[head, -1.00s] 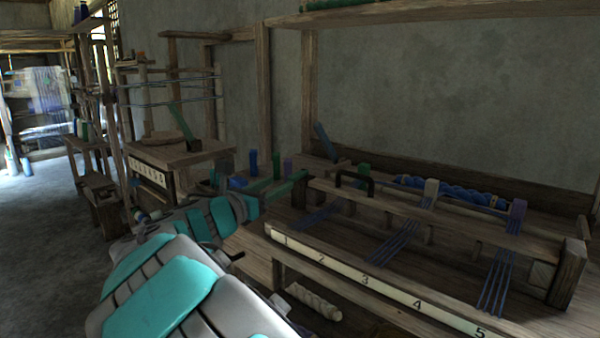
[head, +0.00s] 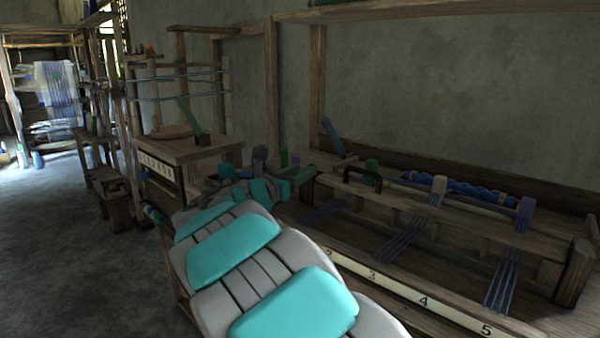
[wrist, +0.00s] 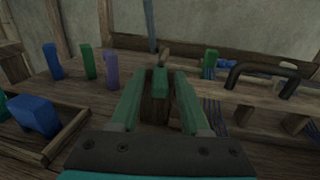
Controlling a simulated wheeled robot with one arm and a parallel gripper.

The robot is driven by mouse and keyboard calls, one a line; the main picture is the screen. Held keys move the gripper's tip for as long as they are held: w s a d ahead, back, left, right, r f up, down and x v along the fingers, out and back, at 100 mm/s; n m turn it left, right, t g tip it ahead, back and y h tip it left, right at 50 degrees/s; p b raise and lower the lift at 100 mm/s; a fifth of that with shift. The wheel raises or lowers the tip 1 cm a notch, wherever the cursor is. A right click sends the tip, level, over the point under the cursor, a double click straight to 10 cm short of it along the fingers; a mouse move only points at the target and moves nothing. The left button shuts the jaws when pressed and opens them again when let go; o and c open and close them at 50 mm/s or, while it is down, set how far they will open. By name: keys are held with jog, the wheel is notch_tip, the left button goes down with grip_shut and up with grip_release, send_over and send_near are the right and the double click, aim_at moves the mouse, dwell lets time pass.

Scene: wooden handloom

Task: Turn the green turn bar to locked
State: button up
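The green turn bar (wrist: 160,82) shows in the wrist view as a short green block, seen nearly end-on, on top of a dark wooden post. My gripper (wrist: 159,78) has its two green fingers spread, one on each side of the bar and post. A gap shows between each finger and the bar, so nothing is gripped. In the head view my gripper (head: 308,175) is at the left end of the loom beam, small and partly hidden by my arm. I cannot make out the bar separately there.
Blue (wrist: 52,60), green (wrist: 87,60) and purple (wrist: 111,70) pegs stand left of my gripper. A dark arched handle (wrist: 262,76) and a green block (wrist: 210,60) are to the right. A numbered strip (head: 424,302) runs along the loom's front edge.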

grip_shut()
